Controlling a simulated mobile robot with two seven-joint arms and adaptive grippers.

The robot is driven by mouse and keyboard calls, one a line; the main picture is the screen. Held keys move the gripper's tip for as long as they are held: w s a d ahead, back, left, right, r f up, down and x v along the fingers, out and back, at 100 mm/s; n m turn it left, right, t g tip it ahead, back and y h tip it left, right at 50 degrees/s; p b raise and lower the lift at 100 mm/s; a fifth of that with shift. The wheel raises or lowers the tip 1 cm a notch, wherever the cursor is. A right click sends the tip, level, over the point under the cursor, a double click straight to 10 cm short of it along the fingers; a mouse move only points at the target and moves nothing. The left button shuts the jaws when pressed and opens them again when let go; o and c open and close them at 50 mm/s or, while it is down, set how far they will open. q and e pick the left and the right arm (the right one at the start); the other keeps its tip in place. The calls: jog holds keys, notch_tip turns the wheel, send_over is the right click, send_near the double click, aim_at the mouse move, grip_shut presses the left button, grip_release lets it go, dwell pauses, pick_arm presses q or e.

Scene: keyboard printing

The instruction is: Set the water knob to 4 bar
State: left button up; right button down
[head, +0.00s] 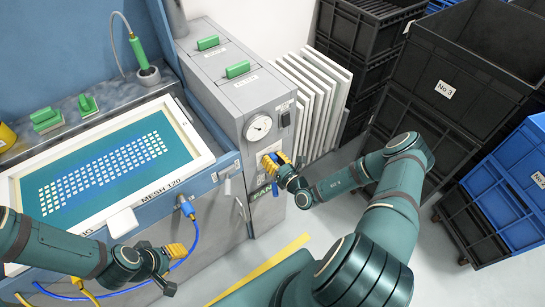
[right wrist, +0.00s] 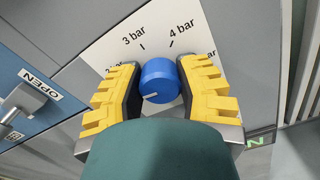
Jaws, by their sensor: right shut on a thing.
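The blue water knob (right wrist: 158,78) sits on a white dial plate (right wrist: 112,48) in the right wrist view. "3 bar" and "4 bar" are printed above it; labels at both sides are partly covered by the fingers. A short white mark shows at the lower left of the knob's face; I cannot tell which value it points to. My right gripper (right wrist: 160,92) has its yellow-padded fingers shut on the knob, one on each side. In the head view the right gripper (head: 273,165) is at the grey cabinet's front. My left gripper (head: 168,264) is away from the knob, near the printer's front.
A round gauge (head: 258,127) is on the grey cabinet (head: 240,97) above the knob. The screen printer (head: 190,158) stands at the left, with a blue hose (head: 196,238) at its front. White panels (head: 316,90) and black crates (head: 420,125) stand to the right.

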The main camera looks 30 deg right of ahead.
jog(key=m, duration=0.2)
jog(key=shift+r+m+p, duration=0.1)
jog(key=shift+m+p, duration=0.25)
jog(key=shift+m, duration=0.05)
jog(key=m, duration=0.3)
jog(key=shift+m, duration=0.3)
jog(key=m, duration=0.6)
jog(key=shift+w+d, duration=0.1)
jog(key=m, duration=0.7)
jog(key=shift+m, duration=0.3)
jog(key=m+b, duration=0.1)
jog(key=m, duration=0.5)
jog(key=shift+m, duration=0.3)
